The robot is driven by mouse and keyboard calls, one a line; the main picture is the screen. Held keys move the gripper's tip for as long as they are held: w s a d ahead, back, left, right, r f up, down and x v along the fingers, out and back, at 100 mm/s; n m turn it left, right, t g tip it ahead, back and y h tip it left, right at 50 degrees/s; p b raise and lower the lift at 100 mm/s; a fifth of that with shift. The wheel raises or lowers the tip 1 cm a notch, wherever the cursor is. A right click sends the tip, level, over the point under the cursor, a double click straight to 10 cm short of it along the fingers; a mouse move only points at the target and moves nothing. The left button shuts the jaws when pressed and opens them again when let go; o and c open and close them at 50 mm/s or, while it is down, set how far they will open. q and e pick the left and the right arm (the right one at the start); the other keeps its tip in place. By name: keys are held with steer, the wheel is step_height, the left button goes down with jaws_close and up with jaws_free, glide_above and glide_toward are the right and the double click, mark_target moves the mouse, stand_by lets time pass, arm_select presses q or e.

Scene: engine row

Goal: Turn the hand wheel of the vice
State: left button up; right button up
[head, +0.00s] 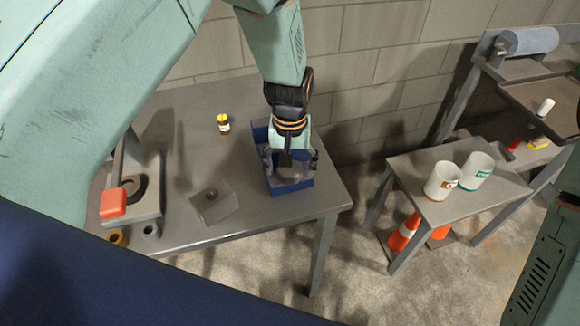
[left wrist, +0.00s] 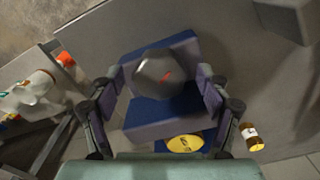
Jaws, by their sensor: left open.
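The blue vice (head: 292,189) stands near the right end of the grey workbench. My left gripper (head: 291,162) points down over the vice. Its fingers are spread, one on each side of the wheel, with gaps to it in the left wrist view (left wrist: 162,75). I cannot tell how far the fingertips are above or beside the wheel. A yellow oval label (left wrist: 185,143) shows on the vice. My right gripper is not in view.
A yellow-capped jar (head: 223,124) stands behind-left of the vice. A grey block (head: 213,203) and a red-handled device (head: 113,203) are on the bench's left.

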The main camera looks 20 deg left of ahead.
mark_target(290, 170)
arm_select(q)
step_height(290, 170, up, 12)
steer(key=shift+f, duration=0.2)
stand_by(0.4)
